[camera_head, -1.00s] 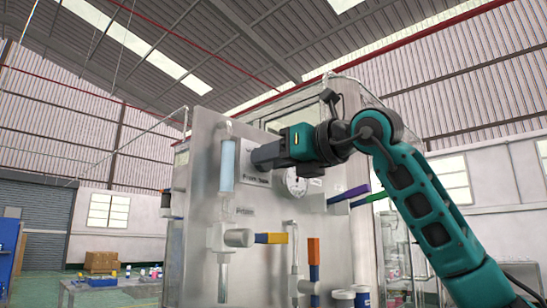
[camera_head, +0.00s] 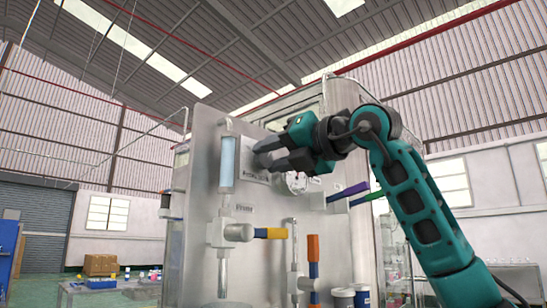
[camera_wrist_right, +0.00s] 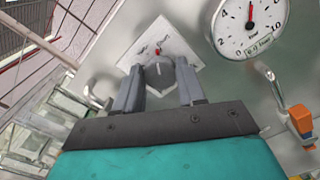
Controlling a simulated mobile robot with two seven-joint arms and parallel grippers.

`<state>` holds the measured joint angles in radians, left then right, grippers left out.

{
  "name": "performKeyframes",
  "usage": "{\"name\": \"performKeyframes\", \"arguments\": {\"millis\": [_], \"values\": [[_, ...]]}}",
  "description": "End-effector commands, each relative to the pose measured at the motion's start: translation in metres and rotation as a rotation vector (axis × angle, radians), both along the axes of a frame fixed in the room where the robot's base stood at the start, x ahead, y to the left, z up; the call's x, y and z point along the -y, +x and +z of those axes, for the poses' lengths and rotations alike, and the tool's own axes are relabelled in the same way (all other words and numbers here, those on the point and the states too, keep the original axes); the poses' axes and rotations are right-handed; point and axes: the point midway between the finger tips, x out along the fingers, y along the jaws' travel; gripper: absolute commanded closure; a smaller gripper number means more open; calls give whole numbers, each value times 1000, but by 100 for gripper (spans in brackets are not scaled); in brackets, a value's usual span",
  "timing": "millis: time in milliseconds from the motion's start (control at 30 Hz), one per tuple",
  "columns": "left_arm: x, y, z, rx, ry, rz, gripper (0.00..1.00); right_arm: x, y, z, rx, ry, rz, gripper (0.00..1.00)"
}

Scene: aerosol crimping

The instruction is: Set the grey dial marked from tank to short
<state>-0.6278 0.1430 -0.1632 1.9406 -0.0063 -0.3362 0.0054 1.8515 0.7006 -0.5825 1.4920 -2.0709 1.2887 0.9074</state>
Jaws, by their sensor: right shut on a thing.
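The grey dial (camera_wrist_right: 160,72) sits on a pale square plate (camera_wrist_right: 186,45) on the panel in the right wrist view, with small markings too blurred to read and a red mark near its top. My right gripper (camera_wrist_right: 159,80) is shut on the dial, one finger on each side of it. In the head view my right gripper (camera_head: 262,152) reaches the upper panel, fingers pointing left, and hides the dial. Part of the plate (camera_head: 256,176) shows below it. My left gripper is in neither view.
A round pressure gauge (camera_wrist_right: 250,22) is right of the dial, its red needle near the top. On the panel (camera_head: 205,165) are a blue sight tube (camera_head: 227,158), a valve with a yellow and blue handle (camera_head: 270,233), an orange and blue handle (camera_head: 313,255) and a purple handle (camera_head: 348,192).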

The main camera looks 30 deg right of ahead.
Motion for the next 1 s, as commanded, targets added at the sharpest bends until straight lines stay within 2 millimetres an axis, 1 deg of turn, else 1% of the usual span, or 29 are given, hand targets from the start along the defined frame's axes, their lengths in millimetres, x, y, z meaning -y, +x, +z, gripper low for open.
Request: {"name": "performKeyframes", "arguments": {"millis": [200, 400, 933, 967, 1000], "values": [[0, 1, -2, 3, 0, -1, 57, 1, 0, 0, -38, 116, -2, 91], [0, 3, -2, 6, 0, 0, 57, 1, 0, 0, -58, 172, -1, 91], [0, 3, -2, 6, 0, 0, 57, 1, 0, 0, -65, 194, 0, 91], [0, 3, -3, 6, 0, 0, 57, 1, 0, 0, -65, 194, 0, 58], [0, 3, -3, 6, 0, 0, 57, 1, 0, 0, -65, 194, 0, 54]]}}
